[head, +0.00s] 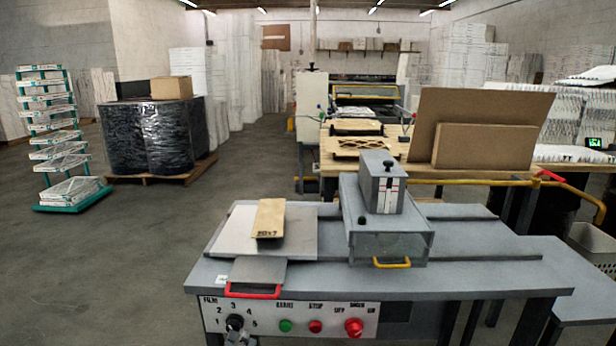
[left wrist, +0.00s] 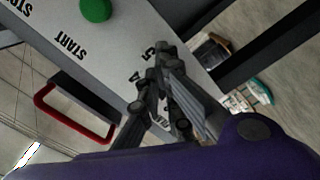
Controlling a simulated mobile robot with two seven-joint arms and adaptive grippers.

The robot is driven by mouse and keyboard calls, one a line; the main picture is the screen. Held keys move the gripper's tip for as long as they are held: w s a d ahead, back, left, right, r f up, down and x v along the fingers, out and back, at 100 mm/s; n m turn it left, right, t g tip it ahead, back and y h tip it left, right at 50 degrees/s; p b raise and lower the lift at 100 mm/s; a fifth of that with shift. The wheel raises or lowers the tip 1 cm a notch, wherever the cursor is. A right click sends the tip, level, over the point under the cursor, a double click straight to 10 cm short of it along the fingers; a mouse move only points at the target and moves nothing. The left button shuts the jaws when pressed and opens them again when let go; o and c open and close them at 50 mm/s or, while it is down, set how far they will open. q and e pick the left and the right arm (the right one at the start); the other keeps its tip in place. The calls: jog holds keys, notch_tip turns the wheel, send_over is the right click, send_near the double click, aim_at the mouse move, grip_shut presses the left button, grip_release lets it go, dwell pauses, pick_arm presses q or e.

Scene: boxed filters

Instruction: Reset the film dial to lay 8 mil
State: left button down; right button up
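The film dial (head: 235,322) is a dark knob at the left end of the white control panel (head: 270,317), with numbers 1 to 5 around it. My left gripper (head: 239,338) is at the dial from below and in front. In the left wrist view my left gripper's fingers (left wrist: 160,76) come close together at the dial, beside the printed 4 and 5, and appear closed around it. They hide most of the knob, so I cannot read which number it points to. My right gripper is not in view.
Right of the dial are a green start button (head: 286,326), a red stop button (head: 316,327) and a larger red knob (head: 354,328). A red handle (head: 252,291) juts out just above the dial. A boxed filter (head: 268,218) lies on the machine's left plate.

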pick_arm(q)
jog(key=s, duration=0.1)
jog(key=s+p, duration=0.1)
jog(key=s, duration=0.3)
jog(key=shift+s+d+r, duration=0.1)
jog(key=shift+d+r, duration=0.2)
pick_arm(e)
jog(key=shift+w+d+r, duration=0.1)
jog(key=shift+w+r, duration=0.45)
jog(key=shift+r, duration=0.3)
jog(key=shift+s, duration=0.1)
